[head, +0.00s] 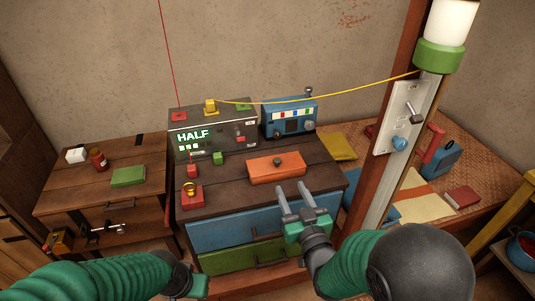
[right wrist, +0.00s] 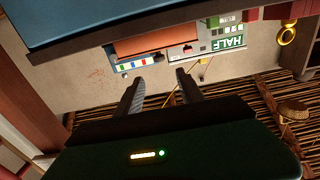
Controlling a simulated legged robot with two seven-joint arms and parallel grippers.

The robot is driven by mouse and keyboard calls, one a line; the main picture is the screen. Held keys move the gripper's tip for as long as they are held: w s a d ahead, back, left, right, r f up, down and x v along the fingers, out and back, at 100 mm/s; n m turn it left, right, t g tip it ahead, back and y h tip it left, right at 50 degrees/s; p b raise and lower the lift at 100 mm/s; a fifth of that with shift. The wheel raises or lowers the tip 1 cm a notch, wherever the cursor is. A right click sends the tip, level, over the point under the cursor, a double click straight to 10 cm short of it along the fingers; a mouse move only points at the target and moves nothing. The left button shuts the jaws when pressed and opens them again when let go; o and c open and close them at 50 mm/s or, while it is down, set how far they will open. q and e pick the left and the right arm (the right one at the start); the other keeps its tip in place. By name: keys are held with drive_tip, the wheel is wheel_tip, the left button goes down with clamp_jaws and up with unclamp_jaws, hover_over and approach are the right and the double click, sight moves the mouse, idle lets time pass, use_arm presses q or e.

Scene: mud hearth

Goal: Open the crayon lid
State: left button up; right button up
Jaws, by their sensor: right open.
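An orange box (head: 262,172) with a lid and a small dark knob (head: 277,162) sits on the dark wooden top of the chest of drawers. I take it for the crayon box; its lid looks shut and no crayons show. My right gripper (head: 293,190) is open and empty, just in front of the box and apart from it. In the right wrist view, which is upside down, the orange box (right wrist: 150,43) shows beyond the two spread fingers (right wrist: 157,84). My left gripper (head: 190,284) is low at the bottom edge, its fingers not clear.
Behind the box stand a blue radio-like device (head: 290,122) and a grey panel (head: 212,137) reading HALF. A red block with a yellow ring (head: 191,196) is at the left. A wooden post (head: 372,165) rises at the right. A yellow cord crosses above.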

sight(275, 158)
drive_tip(key=x, duration=1.6)
drive_tip(key=shift+w+f, duration=0.1)
drive_tip(key=shift+f, duration=0.05)
drive_tip(key=shift+w+a, duration=0.15)
drive_tip(key=shift+a, duration=0.05)
drive_tip(key=shift+d, duration=0.15)
clamp_jaws()
